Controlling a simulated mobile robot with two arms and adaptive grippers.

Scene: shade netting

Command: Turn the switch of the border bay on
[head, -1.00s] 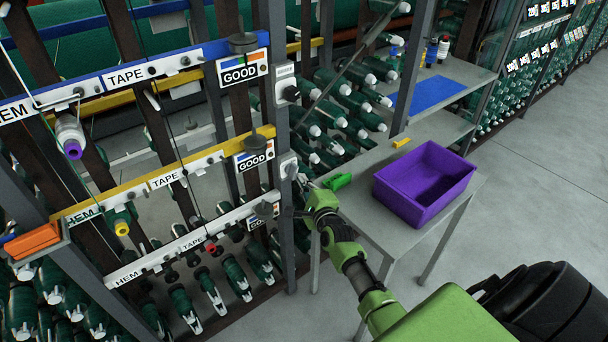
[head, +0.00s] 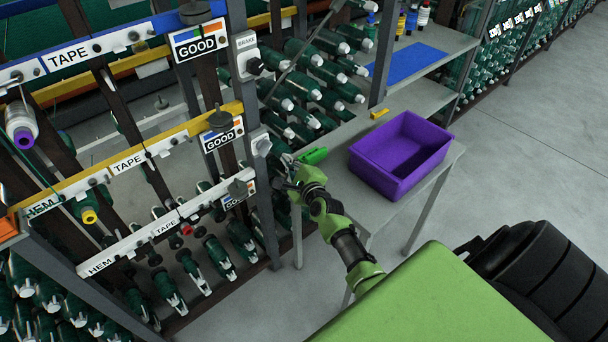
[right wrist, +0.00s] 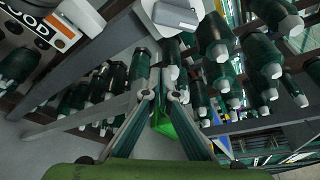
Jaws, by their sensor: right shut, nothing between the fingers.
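Two pale switch boxes with dark knobs sit on the grey post: an upper one marked BRAKE (head: 246,55) and a middle one (head: 260,142). No label reading "border" is legible, so I cannot tell which box belongs to that bay. My right gripper (head: 284,163) is just below and right of the middle box, apart from it as far as I can see. In the right wrist view the right gripper (right wrist: 160,90) is shut and empty, and a pale box (right wrist: 178,14) shows above its fingers. My left gripper is not in view.
Blue, yellow and white rails carry HEM, TAPE and GOOD signs (head: 222,135) left of the post. A grey table (head: 345,200) with a purple bin (head: 400,155) and a green object (head: 313,156) stands right. Green rolls (head: 320,75) crowd behind the post. Floor at right is clear.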

